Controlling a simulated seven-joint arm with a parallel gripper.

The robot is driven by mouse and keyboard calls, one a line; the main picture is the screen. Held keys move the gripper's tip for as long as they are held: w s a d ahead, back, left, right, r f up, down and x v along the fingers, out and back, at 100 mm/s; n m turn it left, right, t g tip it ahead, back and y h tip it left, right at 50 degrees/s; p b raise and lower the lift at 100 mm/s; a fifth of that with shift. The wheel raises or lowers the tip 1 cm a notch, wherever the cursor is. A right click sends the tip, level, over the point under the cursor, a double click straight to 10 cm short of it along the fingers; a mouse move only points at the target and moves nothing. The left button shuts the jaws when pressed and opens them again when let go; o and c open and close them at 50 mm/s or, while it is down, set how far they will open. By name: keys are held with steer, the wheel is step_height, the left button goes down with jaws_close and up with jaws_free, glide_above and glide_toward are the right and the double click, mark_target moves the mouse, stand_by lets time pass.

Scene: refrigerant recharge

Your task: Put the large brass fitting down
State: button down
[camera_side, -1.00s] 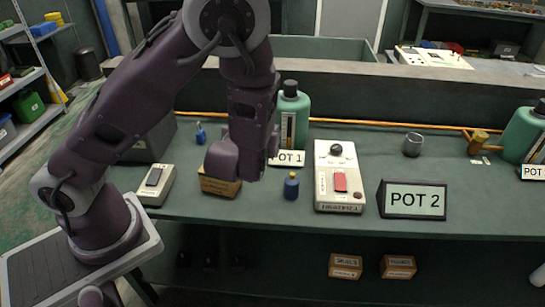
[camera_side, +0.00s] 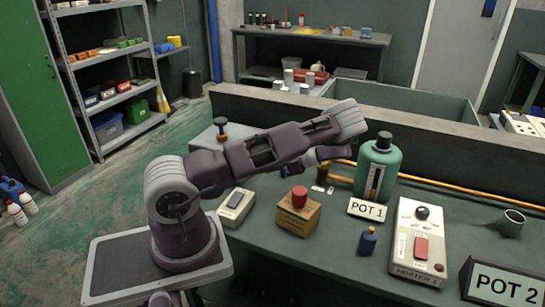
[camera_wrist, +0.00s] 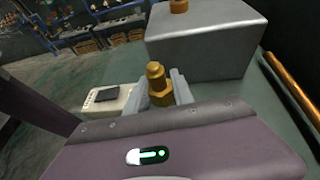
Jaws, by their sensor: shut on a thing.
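The large brass fitting (camera_wrist: 157,88) stands between the two pale fingers of my gripper (camera_wrist: 160,90) in the wrist view. The gripper is shut on it, and its stepped top points up in that picture. The fitting's lower end is hidden behind the gripper body. A grey box (camera_wrist: 205,45) lies beyond the fitting in the wrist view, with another brass piece (camera_wrist: 179,6) on top. The box also shows behind my arm in the side view (camera_side: 205,141).
A wooden box with a red knob (camera_side: 299,213), a white switch box (camera_side: 236,207), a green bottle (camera_side: 377,170), the POT 1 sign (camera_side: 367,209), a small blue bottle (camera_side: 368,241) and a heater (camera_side: 420,242) stand on the bench. An orange pipe (camera_side: 440,184) runs along the back.

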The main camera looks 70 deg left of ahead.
mark_target(267, 190)
steer(key=shift+f, duration=3.3)
steer(key=shift+f, duration=0.65)
steer(key=c, duration=1)
jaws_free()
steer(key=v, duration=0.7)
steer(key=shift+d, duration=0.1)
steer(key=s+d+r+n+t+h, duration=0.1)
steer(key=d+r+n+t+h, duration=0.3)
steer(key=d+r, duration=0.7)
steer(key=d+r+n+t+h, duration=0.25)
steer(key=d+r+t, duration=0.45)
steer(key=r, duration=0.8)
steer(key=s+d+r+t, duration=0.2)
steer(key=s+d, duration=0.4)
steer(key=s, duration=0.2)
steer(key=s+d+r+t+h, duration=0.1)
steer(key=s+d+r+t, duration=0.1)
steer(key=s+d, duration=0.4)
steer(key=shift+s+d+r+n+t, duration=0.35)
steer(key=shift+s+t, duration=0.35)
steer(key=shift+s, duration=0.5)
